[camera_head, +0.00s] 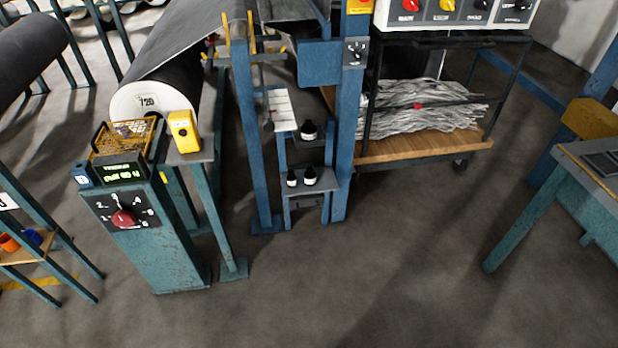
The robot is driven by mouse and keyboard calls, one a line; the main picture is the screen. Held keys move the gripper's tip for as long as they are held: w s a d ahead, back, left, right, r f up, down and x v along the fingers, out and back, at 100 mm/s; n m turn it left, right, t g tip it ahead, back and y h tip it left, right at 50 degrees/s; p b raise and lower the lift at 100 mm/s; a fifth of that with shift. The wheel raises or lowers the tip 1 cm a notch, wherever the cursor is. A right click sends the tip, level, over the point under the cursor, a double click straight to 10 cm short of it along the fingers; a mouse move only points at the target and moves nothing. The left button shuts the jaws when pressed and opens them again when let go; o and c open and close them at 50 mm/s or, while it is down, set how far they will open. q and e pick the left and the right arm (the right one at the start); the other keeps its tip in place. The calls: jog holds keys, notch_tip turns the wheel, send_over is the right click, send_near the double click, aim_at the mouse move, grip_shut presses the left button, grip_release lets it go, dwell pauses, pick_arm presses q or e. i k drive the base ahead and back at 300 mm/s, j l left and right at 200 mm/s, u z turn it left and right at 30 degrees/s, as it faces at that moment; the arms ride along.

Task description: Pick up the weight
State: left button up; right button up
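Three small dark pieces with white parts stand on a narrow blue rack in the middle of the camera_head view; they may be the weights. One piece (308,131) stands on the upper shelf. Two more, a left piece (292,178) and a right piece (310,176), stand side by side on the lower shelf (326,181). They are too small to make out in detail. Neither of my grippers is in view, and nothing touches the pieces.
Blue posts (354,130) flank the rack. A teal control pedestal (160,235) with a red knob stands at the left, near a large grey roll (160,98). A cart with a wooden shelf (425,150) is behind right, a teal table (560,190) far right. The front floor (370,290) is clear.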

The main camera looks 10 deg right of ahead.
aim_at(308, 130)
jog(key=i+l+u, duration=0.45)
jog(key=l, duration=0.3)
jog(key=i+l+u, duration=0.25)
jog(key=i+l, duration=0.05)
jog(key=l, duration=0.1)
